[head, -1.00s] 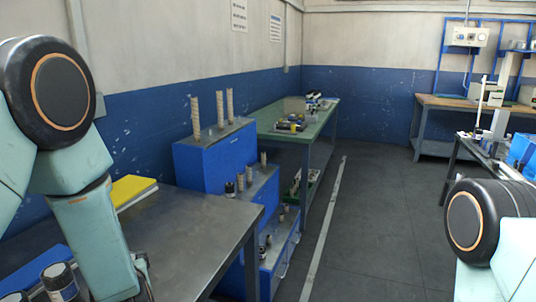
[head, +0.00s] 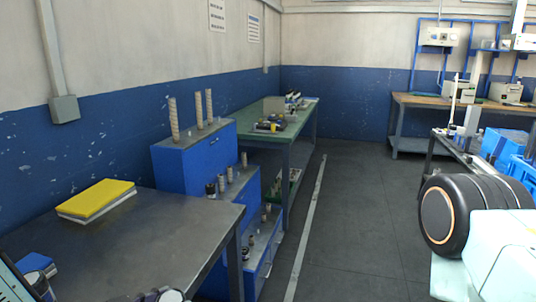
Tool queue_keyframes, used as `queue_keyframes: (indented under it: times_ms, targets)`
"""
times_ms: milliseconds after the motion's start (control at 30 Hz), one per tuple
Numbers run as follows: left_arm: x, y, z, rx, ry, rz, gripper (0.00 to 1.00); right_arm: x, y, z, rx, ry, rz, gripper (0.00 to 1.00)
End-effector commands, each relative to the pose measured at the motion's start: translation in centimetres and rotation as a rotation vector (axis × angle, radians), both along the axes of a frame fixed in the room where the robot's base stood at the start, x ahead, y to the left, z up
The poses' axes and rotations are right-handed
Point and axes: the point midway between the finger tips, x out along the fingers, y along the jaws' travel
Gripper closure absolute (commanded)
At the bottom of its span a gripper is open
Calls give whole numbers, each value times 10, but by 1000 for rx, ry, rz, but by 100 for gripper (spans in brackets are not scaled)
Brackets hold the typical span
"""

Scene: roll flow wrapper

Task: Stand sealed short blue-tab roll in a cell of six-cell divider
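I cannot make out a sealed short blue-tab roll or a six-cell divider for certain. Several tall tan rolls (head: 174,120) stand upright on the top step of a blue stepped cabinet (head: 180,170). Shorter rolls (head: 229,174) stand on its middle step, and small ones (head: 266,212) on the lowest; tab colours are too small to tell. A dark cylinder with a pale top (head: 38,283) is at the lower left, partly cut off.
A grey metal table (head: 150,235) fills the lower left, with a yellow-topped block (head: 97,198) on it. A green-topped bench (head: 287,128) stands behind the cabinet. Blue bins (head: 500,145) are on the right. A wooden bench (head: 425,101) is at the back. The grey floor between is open.

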Motion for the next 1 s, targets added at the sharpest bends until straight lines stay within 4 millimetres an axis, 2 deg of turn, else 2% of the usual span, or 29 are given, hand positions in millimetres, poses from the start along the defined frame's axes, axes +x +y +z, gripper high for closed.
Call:
queue_keyframes:
  times_ms: [300, 533, 733, 1000]
  targets:
    - [-42, -20, 4, -2, -4, -304, 86, 0, 0, -4, 0, 0, 0, 100]
    - [-66, -26, 11, -1, -4, -444, 86, 0, 0, -8, 0, 0, 0, 100]
    - [-67, -22, 21, -3, -3, -423, 86, 0, 0, -11, 0, 0, 0, 100]
    - [-64, -19, 25, 1, 0, -398, 86, 0, 0, -12, 0, 0, 0, 100]
